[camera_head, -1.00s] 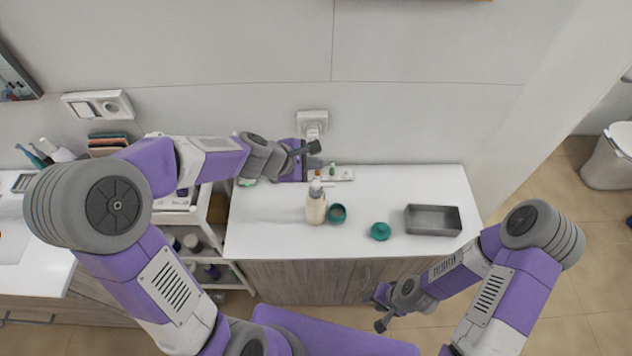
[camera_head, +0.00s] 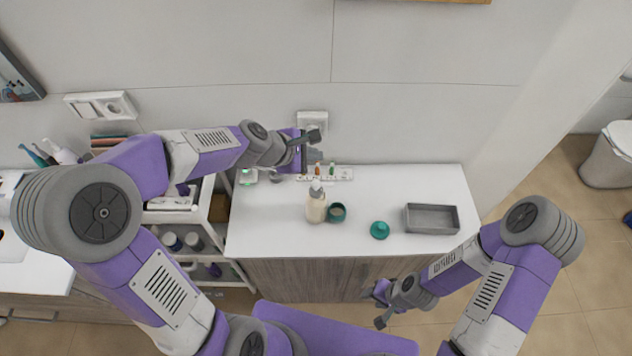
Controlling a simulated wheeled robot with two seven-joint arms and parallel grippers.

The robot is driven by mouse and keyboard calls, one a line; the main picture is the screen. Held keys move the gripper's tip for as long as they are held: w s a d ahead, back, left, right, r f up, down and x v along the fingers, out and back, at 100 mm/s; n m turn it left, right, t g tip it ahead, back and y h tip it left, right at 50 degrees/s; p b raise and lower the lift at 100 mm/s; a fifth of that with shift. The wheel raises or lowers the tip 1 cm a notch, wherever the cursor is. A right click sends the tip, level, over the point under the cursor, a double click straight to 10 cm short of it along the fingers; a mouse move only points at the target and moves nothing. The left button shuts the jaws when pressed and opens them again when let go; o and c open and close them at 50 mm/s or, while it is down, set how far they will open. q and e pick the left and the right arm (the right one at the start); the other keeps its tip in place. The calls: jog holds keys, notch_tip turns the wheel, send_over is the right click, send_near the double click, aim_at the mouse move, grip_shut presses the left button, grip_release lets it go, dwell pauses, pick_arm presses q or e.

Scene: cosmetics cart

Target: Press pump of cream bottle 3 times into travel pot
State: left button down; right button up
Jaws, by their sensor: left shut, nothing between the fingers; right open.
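The cream bottle (camera_head: 316,208), cream-coloured with a pale pump head on top, stands upright on the white counter. The open green travel pot (camera_head: 337,212) stands just to its right, close against it. A green lid (camera_head: 380,230) lies further right on the counter. My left gripper (camera_head: 313,143) is shut and empty, above the back of the counter, behind and above the bottle. My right gripper (camera_head: 381,306) is open and empty, in front of the counter's front edge and away from the bottle and pot.
A grey tray (camera_head: 432,218) sits at the right of the counter (camera_head: 270,230). A small white holder (camera_head: 341,174) with small items lies at the back, near a wall socket (camera_head: 312,120). A shelved cart (camera_head: 203,262) stands at the left. The counter's front middle is clear.

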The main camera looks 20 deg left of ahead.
aim_at(314, 185)
pick_arm(q)
jog(key=shift+f+b, duration=4.1)
jog(key=shift+f, duration=0.25)
jog(key=shift+f, duration=0.1)
jog(key=shift+f+b, duration=0.3)
jog(key=shift+b, duration=0.1)
jog(key=shift+f+b, duration=0.75)
jog(key=shift+f, duration=0.1)
jog(key=shift+r, duration=0.1)
jog(key=shift+r+p, duration=1.2)
jog(key=shift+p, duration=0.05)
jog(key=shift+r, duration=0.1)
notch_tip(314, 185, up, 5)
jog(key=p, duration=0.5)
